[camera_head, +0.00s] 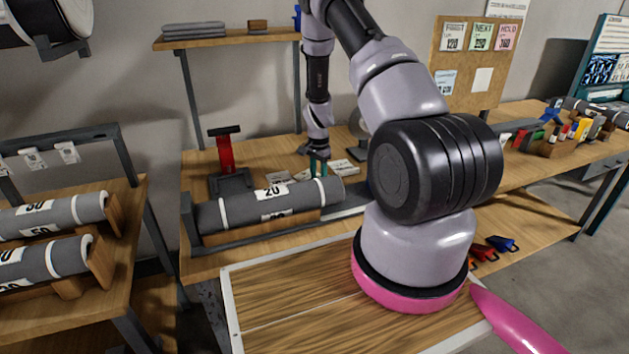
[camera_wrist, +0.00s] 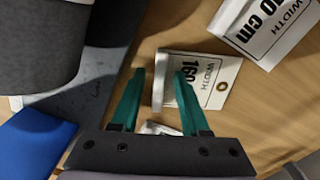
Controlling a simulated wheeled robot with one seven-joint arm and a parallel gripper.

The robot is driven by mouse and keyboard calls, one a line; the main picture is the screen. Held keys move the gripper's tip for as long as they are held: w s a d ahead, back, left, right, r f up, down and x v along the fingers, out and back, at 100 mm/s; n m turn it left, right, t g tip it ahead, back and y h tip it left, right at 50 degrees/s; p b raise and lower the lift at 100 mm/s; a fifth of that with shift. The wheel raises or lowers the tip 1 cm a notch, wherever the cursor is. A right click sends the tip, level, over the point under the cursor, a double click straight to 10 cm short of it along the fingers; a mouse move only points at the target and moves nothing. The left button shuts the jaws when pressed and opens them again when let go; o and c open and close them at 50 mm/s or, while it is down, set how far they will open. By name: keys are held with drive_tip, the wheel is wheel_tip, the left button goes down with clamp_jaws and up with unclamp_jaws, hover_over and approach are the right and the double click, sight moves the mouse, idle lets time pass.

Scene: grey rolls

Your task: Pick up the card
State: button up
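A white card (camera_wrist: 213,82) printed "160" and "WIDTH", with a ringed hole, is on the wooden tabletop in the wrist view. My gripper (camera_wrist: 159,73) has two teal fingers, parted, with the card's near white edge showing between their tips. Whether the fingers touch it I cannot tell. A second white card (camera_wrist: 264,27), marked "WIDTH" and "cm", lies at the upper right. In the head view, my gripper (camera_head: 318,166) is low over the bench behind the grey roll, among small white cards (camera_head: 343,167). Which of these is the "160" card I cannot tell.
A grey roll (camera_head: 262,202) labelled "20" lies in a rack along the bench front, close to my gripper. A red-posted tool (camera_head: 225,155) stands at left. A blue object (camera_wrist: 32,147) is at the wrist view's lower left. Bare tabletop shows right of the cards.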

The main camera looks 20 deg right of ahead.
clamp_jaws()
wheel_tip(320, 180, up, 17)
drive_tip(key=s+a+f+n, duration=0.3)
drive_tip(key=s+a+n, duration=0.35)
drive_tip(key=n, duration=0.65)
drive_tip(key=w+d+f, duration=0.4)
drive_tip(key=w+d, duration=0.2)
drive_tip(key=d, duration=0.4)
drive_tip(key=shift+n, duration=0.3)
drive_tip(key=f, duration=0.3)
drive_tip(key=w+f, duration=0.1)
drive_tip(key=f, duration=0.1)
drive_tip(key=shift+d+f, duration=0.35)
drive_tip(key=shift+d, duration=0.05)
drive_tip(key=shift+f, duration=2.05)
